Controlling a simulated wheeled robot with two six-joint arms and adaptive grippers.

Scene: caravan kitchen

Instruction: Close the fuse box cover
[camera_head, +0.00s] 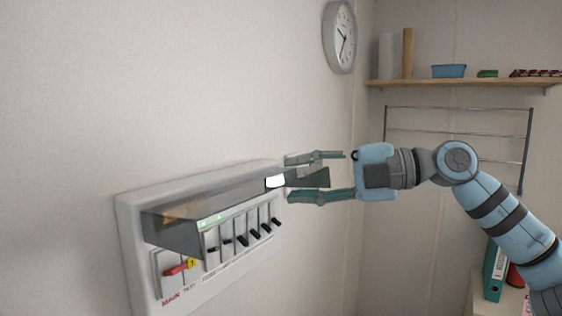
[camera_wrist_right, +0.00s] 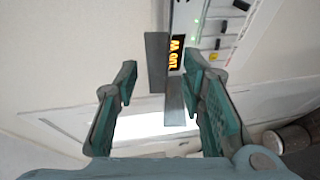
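The white fuse box (camera_head: 130,225) is on the wall at the left of the head view. Its dark see-through cover (camera_head: 230,192) is raised and sticks out from the box's top, above the row of switches. My right gripper (camera_head: 289,178) is at the cover's right end, with its fingers apart, one above and one below the cover's level. In the right wrist view, part of the cover (camera_wrist_right: 157,62) shows between the open fingers (camera_wrist_right: 160,72). I cannot tell whether they touch it. My left gripper is not in view.
The box carries a red main switch (camera_head: 176,270) and several black switches (camera_head: 254,234). A wall clock (camera_head: 341,37) hangs above. A shelf (camera_head: 460,83) and a wire rack (camera_head: 458,109) are at the back right. The wall left of the box is bare.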

